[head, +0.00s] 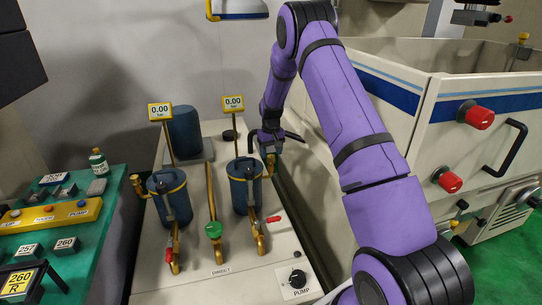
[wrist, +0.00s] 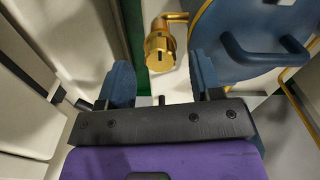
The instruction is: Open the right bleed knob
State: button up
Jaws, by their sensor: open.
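The right bleed knob (head: 270,162) is a small brass knob on a short brass pipe beside the right blue canister (head: 240,195). In the wrist view the brass knob (wrist: 160,50), with a dark slot in its face, sits ahead of the jaws, roughly midway between the fingers. My gripper (wrist: 162,78) is open, with its two blue fingers apart and nothing between them. In the head view my gripper (head: 272,138) is just behind and above the knob. I cannot tell whether the fingers touch it. The canister's blue lid and dark handle (wrist: 262,55) lie to the right.
A left blue canister (head: 168,200) has its own brass knob (head: 137,183). Gauges reading 0.00 bar (head: 233,103) stand on posts. The white machine tank (head: 400,95) stands close to the right of my arm.

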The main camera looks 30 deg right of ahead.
notch_tip(320, 180, up, 9)
dwell(0.3)
dwell(0.5)
notch_tip(320, 180, up, 13)
jog(key=t, duration=0.1)
send_over(271, 156)
jog(key=s+a, duration=0.5)
jog(key=s, duration=0.1)
jog(key=s+a+r+t, duration=0.1)
jog(key=s+a+r, duration=0.5)
jog(key=s+r, duration=0.45)
jog(key=s+a+r+t, duration=0.1)
jog(key=s+a, duration=0.2)
jog(key=s, duration=1.1)
jog(key=s+a+r+n+t, duration=0.1)
jog(key=s+a, duration=0.3)
jog(key=s, duration=1.1)
jog(key=shift+a+r+t, duration=0.15)
jog(key=shift+r+t, duration=0.15)
jog(key=shift+t, duration=0.3)
